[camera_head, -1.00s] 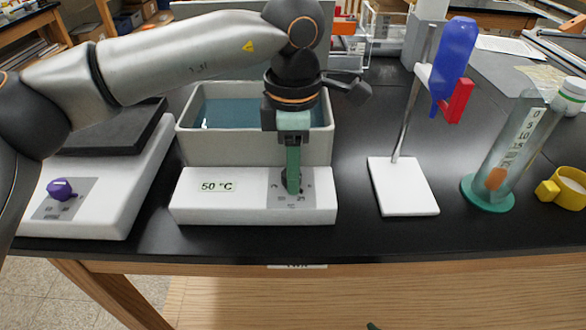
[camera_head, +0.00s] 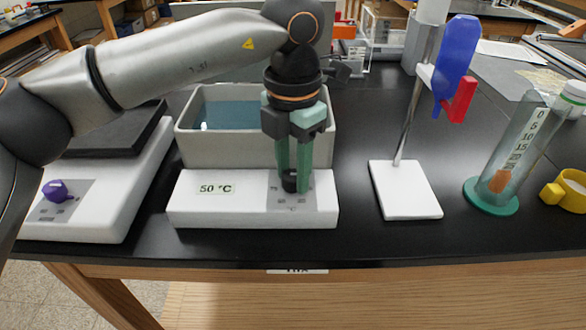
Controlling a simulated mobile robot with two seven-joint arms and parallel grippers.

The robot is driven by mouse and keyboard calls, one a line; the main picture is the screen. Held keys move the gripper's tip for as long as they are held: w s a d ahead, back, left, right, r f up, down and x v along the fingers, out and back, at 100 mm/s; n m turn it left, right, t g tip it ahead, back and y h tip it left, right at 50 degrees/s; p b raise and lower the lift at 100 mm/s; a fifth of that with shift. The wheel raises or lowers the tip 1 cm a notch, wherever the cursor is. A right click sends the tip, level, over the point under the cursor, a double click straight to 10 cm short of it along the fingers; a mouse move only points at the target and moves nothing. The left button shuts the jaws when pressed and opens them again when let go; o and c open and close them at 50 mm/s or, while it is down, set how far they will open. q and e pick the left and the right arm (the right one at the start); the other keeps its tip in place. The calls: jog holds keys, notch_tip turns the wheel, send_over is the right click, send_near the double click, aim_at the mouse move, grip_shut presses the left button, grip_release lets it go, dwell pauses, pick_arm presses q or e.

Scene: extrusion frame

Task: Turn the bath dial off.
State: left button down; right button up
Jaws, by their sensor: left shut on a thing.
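The water bath (camera_head: 189,143) is a grey-white tub with blue water, with a white front base marked "50 °C" (camera_head: 216,189). The black bath dial (camera_head: 290,181) sits on a grey panel at the right of that base. My left gripper (camera_head: 295,185) points down from above, its two green fingers on either side of the dial and closed on it. The fingers hide part of the dial and its markings, so its setting cannot be read. My right gripper is not in view.
A hot plate (camera_head: 105,195) with a purple knob (camera_head: 60,190) stands at left. Bare black bench lies between bath and stand.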

aim_at(293, 174)
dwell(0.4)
pick_arm(q)
jog(key=c, duration=0.5)
grip_release()
jog(key=shift+r, duration=0.1)
notch_tip(293, 174, up, 12)
jog(key=p, duration=0.2)
jog(key=shift+r, duration=0.15)
jog(key=shift+s, duration=0.1)
